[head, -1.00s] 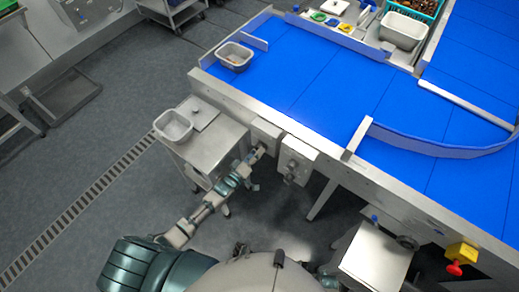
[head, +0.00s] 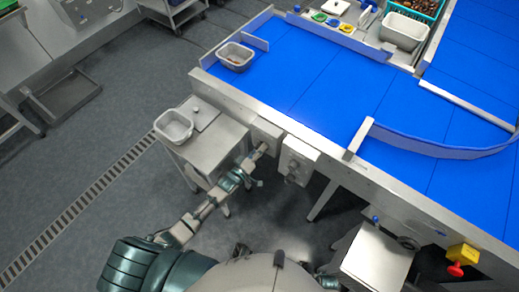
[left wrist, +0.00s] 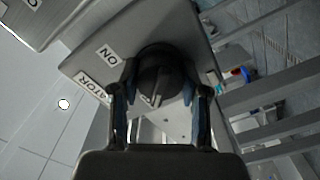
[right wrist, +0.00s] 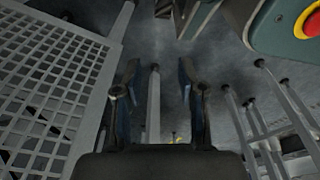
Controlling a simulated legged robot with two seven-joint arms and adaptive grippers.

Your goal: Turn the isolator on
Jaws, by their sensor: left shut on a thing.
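The isolator is a grey box (head: 266,133) on the front side of the conveyor frame. In the left wrist view its plate (left wrist: 188,28) carries an ON label (left wrist: 108,55) and a partly hidden label ending in "ATOR" (left wrist: 92,86). A dark round knob (left wrist: 160,72) stands out from the plate. My left gripper (head: 262,149) has its fingers on both sides of the knob, shut on it, also in the left wrist view (left wrist: 160,100). Another label below the knob is mostly covered; the knob's exact setting is unclear. My right gripper (right wrist: 156,80) is open and empty.
A second grey box (head: 298,160) with a dark knob sits right beside the isolator. A steel cart (head: 215,145) with a grey tub (head: 174,126) stands left of it. The blue belt (head: 310,80) lies behind. A red emergency button (head: 455,270) is at right.

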